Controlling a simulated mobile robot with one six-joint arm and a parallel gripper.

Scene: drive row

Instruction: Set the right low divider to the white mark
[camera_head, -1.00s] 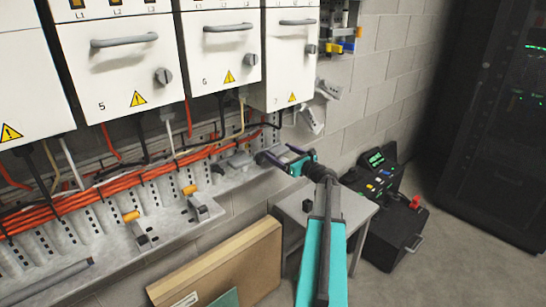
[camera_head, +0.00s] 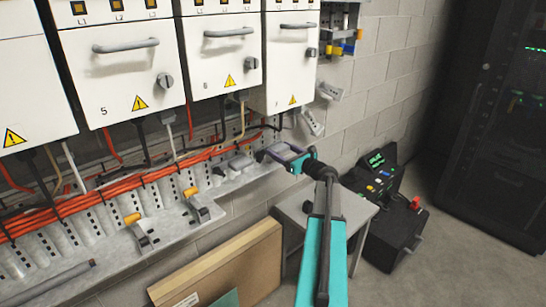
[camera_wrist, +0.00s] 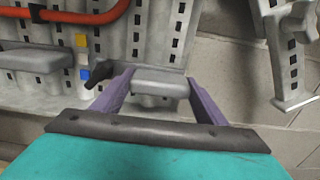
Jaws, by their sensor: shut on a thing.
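The right low divider shows in the wrist view as a grey block (camera_wrist: 160,84) with a dark pointer (camera_wrist: 95,76) on its left side. My gripper (camera_wrist: 157,85) has its two purple fingers on either side of this block and is shut on it. A column of marks stands left of the block: an orange mark (camera_wrist: 81,40), the white mark (camera_wrist: 83,58) and a blue mark (camera_wrist: 84,74). The pointer's tip is near the blue mark, below the white one. In the head view my gripper (camera_head: 285,154) is at the right end of the rail, where the marks are too small to read.
Another grey divider (camera_wrist: 35,60) sits left of the marks. Orange cables (camera_head: 120,182) run along the rail above. White cabinets (camera_head: 222,50) hang overhead. A bracket (camera_wrist: 292,50) is at right.

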